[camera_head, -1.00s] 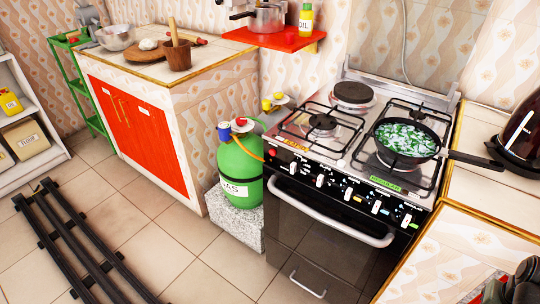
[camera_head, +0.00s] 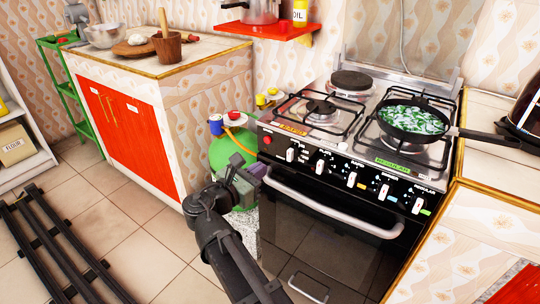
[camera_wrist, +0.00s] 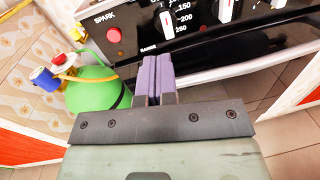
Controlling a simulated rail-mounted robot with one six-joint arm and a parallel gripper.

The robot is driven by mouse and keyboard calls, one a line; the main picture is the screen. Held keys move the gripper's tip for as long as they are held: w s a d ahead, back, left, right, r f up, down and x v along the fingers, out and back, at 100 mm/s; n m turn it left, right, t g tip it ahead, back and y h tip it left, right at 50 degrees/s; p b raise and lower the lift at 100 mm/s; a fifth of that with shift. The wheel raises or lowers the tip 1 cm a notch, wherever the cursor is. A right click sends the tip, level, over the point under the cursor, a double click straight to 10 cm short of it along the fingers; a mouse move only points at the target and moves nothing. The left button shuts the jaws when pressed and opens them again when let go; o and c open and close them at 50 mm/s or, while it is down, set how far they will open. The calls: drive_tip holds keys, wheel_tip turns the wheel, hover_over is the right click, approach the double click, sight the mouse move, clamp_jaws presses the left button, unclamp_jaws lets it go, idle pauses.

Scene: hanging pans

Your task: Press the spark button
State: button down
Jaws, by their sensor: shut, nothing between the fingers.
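The spark button is a round red button (camera_wrist: 114,35) under the word SPARK on the stove's black front panel, at the upper left in the wrist view. It also shows at the left end of the panel in the head view (camera_head: 267,140). My gripper (camera_head: 237,160) is in front of the stove's left side, below and left of the button in the head view. Its purple fingers (camera_wrist: 157,62) are shut together and empty. They point toward the panel, below and right of the button in the wrist view, apart from it.
A green gas bottle (camera_wrist: 92,92) with a yellow hose stands left of the stove (camera_head: 330,205), partly behind my gripper in the head view. White knobs (camera_head: 352,180) stick out along the panel, above the oven handle (camera_head: 335,207). A pan (camera_head: 413,121) sits on the right burner.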

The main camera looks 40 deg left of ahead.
sight(267, 141)
drive_tip(key=s+a+n+y, duration=0.2)
drive_tip(key=s+a, duration=0.2)
drive_tip(key=a, duration=0.1)
drive_tip(key=shift+s+a+f, duration=0.35)
drive_tip(key=shift+f, duration=0.05)
drive_tip(key=w, duration=0.4)
drive_tip(key=w+a, duration=0.1)
drive_tip(key=w, duration=0.4)
drive_tip(key=w+a, duration=0.1)
drive_tip(key=w, duration=0.4)
drive_tip(key=shift+a, duration=0.2)
